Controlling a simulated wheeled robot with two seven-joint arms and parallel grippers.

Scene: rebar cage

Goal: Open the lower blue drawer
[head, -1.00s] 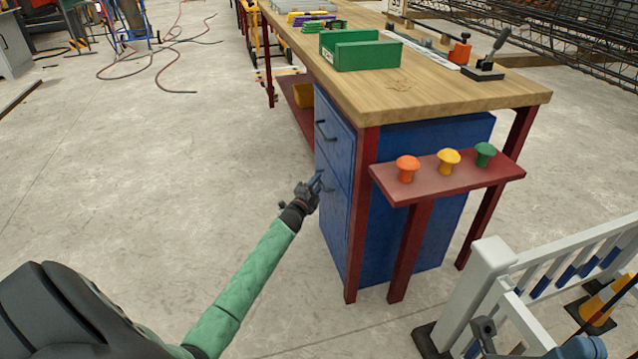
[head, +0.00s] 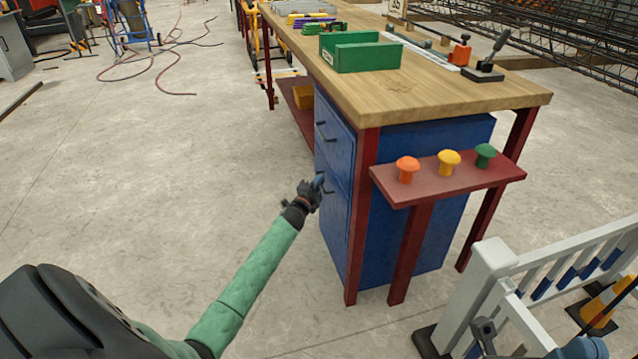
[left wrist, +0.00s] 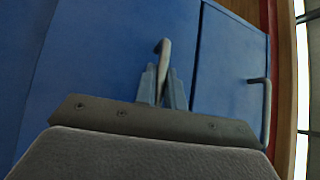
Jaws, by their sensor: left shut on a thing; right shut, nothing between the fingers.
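The blue drawer cabinet (head: 425,235) stands under the workbench, with two drawer fronts facing left. The lower blue drawer (head: 335,225) looks closed, flush with the front above it. My left gripper (head: 319,182) is at the lower drawer's handle. In the left wrist view its fingers (left wrist: 162,85) are shut on the lower handle (left wrist: 163,47), partly hiding it. The upper drawer's handle (left wrist: 262,95) is free to the right there, and the upper handle (head: 325,132) also shows in the head view. My right gripper (head: 484,330) is low at the bottom right, empty and shut.
The wooden bench top (head: 400,90) carries a green box (head: 362,55) and tools. A red shelf (head: 445,182) with three coloured buttons sticks out in front of the cabinet. A white barrier (head: 492,275) stands at the lower right. The floor (head: 190,170) left of the drawers is clear.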

